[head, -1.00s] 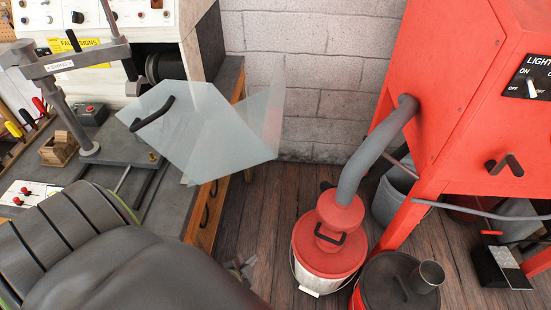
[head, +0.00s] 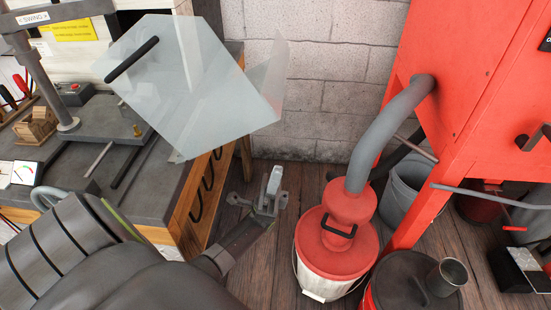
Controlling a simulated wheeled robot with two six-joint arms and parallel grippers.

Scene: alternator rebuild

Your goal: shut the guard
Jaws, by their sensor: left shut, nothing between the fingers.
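The guard (head: 205,95) is a clear, bent panel at the upper left, out over the right end of the bench. A black bar handle (head: 132,60) sits on its left part. The guard stands raised and tilted, with the bench showing below it. My left gripper (head: 273,183) is shut and empty, to the right of the bench's front and below the guard's lower right corner, apart from both. My right gripper is not in view.
A grey bench (head: 60,155) with a post and swing arm (head: 52,88) stands at left. A red-lidded bucket (head: 335,240) with a grey hose stands right of my gripper. A red cabinet (head: 470,70) fills the right.

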